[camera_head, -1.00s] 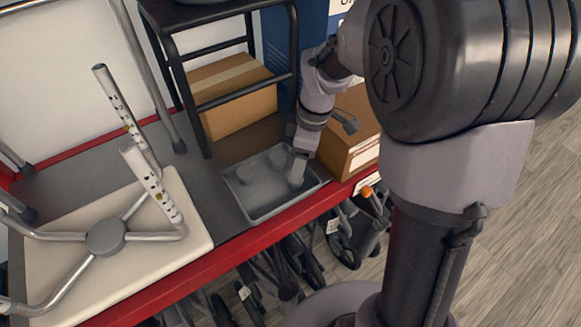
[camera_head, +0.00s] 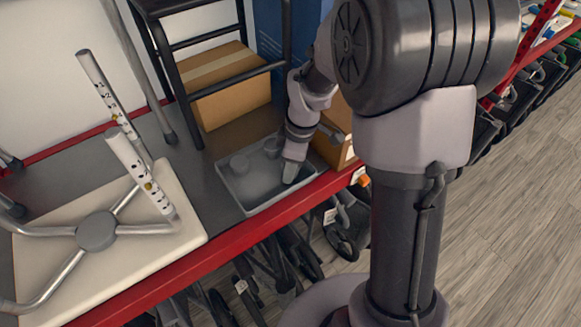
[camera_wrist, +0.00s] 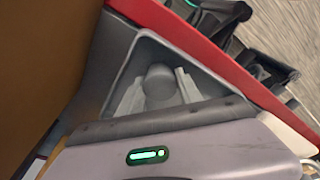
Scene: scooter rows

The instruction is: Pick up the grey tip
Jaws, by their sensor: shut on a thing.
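The grey tray (camera_head: 262,206) sits on the dark shelf near its red front edge. In the head view my gripper (camera_head: 290,175) reaches down into the right part of the tray. In the wrist view my gripper (camera_wrist: 160,92) is shut on a rounded grey tip (camera_wrist: 160,78), which sits between the two pale fingers. The tip's lower part is hidden, and I cannot tell whether it touches the tray floor.
A cardboard box (camera_head: 228,98) stands behind the tray under a black frame (camera_head: 184,98). Another box (camera_head: 337,122) is close at the right. An upturned stool (camera_head: 97,231) with a cream seat lies at the left. Folded wheeled items hang below the red edge (camera_head: 230,236).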

